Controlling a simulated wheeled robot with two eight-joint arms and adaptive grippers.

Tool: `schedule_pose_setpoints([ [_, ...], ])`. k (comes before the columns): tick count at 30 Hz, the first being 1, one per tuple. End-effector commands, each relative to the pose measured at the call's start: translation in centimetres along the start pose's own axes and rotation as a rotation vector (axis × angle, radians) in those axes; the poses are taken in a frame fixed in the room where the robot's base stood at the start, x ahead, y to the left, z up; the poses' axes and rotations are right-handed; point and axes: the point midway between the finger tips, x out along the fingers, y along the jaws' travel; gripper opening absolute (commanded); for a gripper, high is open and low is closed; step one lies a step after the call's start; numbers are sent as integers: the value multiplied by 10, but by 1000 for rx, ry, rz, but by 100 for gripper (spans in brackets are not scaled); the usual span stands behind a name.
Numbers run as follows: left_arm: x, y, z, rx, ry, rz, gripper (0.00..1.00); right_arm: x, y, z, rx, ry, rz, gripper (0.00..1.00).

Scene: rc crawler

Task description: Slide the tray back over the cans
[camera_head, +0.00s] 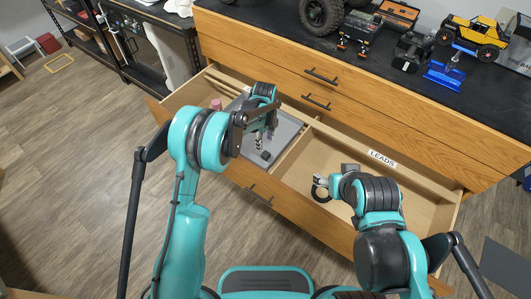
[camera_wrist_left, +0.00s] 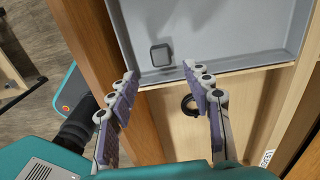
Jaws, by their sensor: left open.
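The grey tray (camera_head: 286,129) lies in the left part of the open drawer; it also shows in the left wrist view (camera_wrist_left: 225,38). A small dark square block (camera_wrist_left: 160,54) rests in it. A pink cylindrical thing (camera_head: 216,104), perhaps a can, stands at the tray's left end in the head view; no other cans show clearly. My left gripper (camera_head: 260,144) is over the tray, its fingers apart and empty in the left wrist view (camera_wrist_left: 160,76). My right gripper (camera_head: 321,182) is low in the right compartment by a black ring (camera_head: 320,194); its fingers are too small to judge.
The open drawer (camera_head: 425,205) has a wooden divider and a LEADS label on its right compartment. Closed drawers with black handles are above it. The black worktop (camera_head: 275,22) holds a yellow model vehicle (camera_head: 472,31), a large tyre and tools. Wooden floor lies open at left.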

Motion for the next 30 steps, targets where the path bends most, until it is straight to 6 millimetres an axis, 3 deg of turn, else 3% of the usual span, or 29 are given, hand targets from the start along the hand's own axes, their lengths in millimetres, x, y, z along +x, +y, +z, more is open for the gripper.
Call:
schedule_pose_setpoints([
  [15,75,-1,-1,22,2,5,50,20,0,15,0,0,0,62],
  [27,83,-1,-1,21,2,5,50,22,0,15,0,0,0,62],
  [30,83,-1,-1,21,2,5,24,22,0,15,0,0,0,62],
])
